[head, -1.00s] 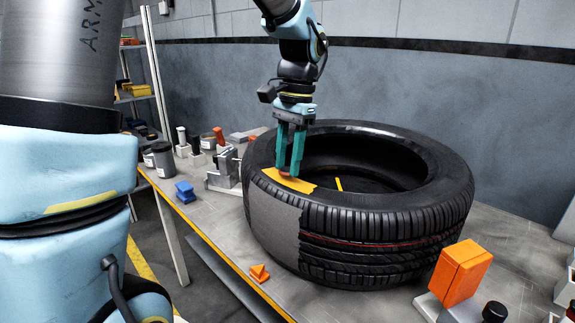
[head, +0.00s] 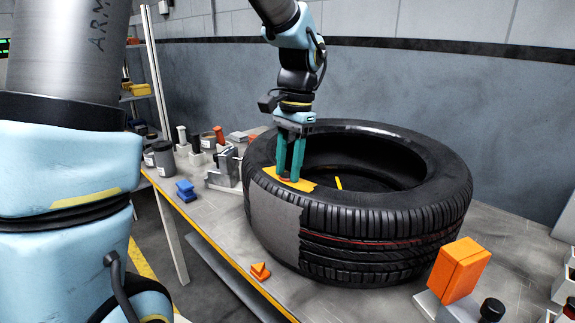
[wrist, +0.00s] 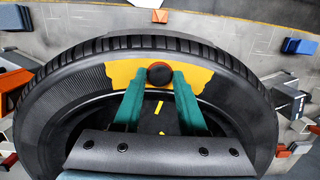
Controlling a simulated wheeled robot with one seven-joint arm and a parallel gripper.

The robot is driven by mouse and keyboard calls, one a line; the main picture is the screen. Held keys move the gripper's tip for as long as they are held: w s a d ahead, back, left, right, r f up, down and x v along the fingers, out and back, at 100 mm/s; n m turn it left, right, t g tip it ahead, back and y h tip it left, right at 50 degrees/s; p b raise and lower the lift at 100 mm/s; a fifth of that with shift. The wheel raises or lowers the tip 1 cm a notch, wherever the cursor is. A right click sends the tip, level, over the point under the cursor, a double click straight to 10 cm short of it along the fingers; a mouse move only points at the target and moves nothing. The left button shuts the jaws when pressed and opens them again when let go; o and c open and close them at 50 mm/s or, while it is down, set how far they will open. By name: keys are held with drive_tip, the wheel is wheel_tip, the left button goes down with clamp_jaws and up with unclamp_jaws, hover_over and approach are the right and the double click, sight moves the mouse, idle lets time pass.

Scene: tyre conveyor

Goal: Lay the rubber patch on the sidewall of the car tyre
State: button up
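The black car tyre (head: 385,225) lies flat on the bench. A yellow area (head: 305,186) marks part of its upper sidewall, and it also shows in the wrist view (wrist: 118,74). The rubber patch (wrist: 160,75) is a small dark disc with a reddish edge. It sits between the teal fingertips of my gripper (head: 289,180), which close on its two sides in the wrist view (wrist: 160,77). The patch is over the yellow area, at or very near the sidewall; the fingers partly hide any gap.
A grey area (head: 272,213) covers part of the tread. An orange box (head: 460,272) stands close to the tyre at front right. Blue blocks (head: 186,190) and a small orange piece (head: 260,271) lie near the bench's front edge. Jars and tools crowd the left back.

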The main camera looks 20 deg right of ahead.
drive_tip(key=o, duration=0.3)
drive_tip(key=shift+s+a+f, duration=0.1)
drive_tip(key=shift+s+f, duration=0.15)
drive_tip(key=shift+f, duration=0.65)
drive_tip(key=shift+o, duration=0.2)
drive_tip(key=shift+r, duration=0.1)
wheel_tip(320, 180, up, 13)
drive_tip(key=w+d, duration=0.1)
drive_tip(key=d, duration=0.1)
drive_tip(key=s+a+f+n+t+h, duration=0.1)
drive_tip(key=a+f+n, duration=0.4)
drive_tip(key=a+f, duration=0.4)
drive_tip(key=s+a+f+n+t, duration=0.1)
drive_tip(key=a+f+n, duration=0.5)
drive_tip(key=a+f, duration=0.4)
drive_tip(key=a, duration=0.6)
drive_tip(key=shift+a+h, duration=0.35)
drive_tip(key=shift+h, duration=0.05)
